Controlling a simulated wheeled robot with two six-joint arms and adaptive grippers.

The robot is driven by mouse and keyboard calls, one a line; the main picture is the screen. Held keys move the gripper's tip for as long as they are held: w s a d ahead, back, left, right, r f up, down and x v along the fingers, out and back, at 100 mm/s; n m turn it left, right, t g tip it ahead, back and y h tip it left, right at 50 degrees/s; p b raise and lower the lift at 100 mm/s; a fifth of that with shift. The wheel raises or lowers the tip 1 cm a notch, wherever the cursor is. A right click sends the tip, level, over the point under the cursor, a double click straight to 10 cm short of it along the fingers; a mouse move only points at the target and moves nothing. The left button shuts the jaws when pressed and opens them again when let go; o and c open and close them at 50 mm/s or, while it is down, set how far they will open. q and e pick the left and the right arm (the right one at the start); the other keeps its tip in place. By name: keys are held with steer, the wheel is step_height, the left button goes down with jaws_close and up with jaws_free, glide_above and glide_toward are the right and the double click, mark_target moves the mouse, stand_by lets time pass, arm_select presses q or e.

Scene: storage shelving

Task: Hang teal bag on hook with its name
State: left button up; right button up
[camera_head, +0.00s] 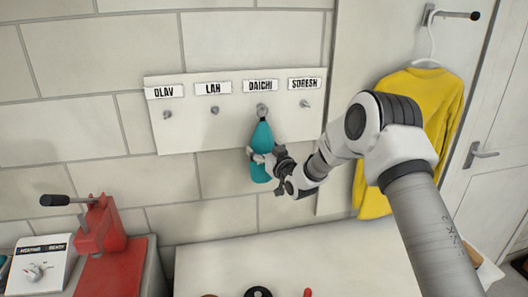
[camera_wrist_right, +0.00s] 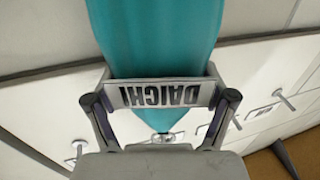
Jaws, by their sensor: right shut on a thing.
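The teal bag (camera_head: 261,135) is upright against the white hook board (camera_head: 235,130), its narrow top at the hook (camera_head: 262,109) under the DAICHI label (camera_head: 260,86). I cannot tell whether its loop is over that hook. My right gripper (camera_head: 262,160) is shut on the bag at its lower middle. In the right wrist view the teal bag (camera_wrist_right: 155,35) carries a white tag (camera_wrist_right: 160,94) reading DAICHI, between the fingers of the right gripper (camera_wrist_right: 160,100). My left gripper is not in view.
Empty hooks are under OLAV (camera_head: 167,115), LAH (camera_head: 214,110) and SURESH (camera_head: 305,104). A yellow garment (camera_head: 400,100) hangs at right beside a door. A red press (camera_head: 98,235) stands at lower left. A pale tabletop (camera_head: 300,265) lies below the board.

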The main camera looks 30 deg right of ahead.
steer(key=shift+s+r, duration=0.1)
steer(key=shift+r, duration=0.05)
steer(key=o, duration=1.7)
steer(key=shift+s, duration=0.15)
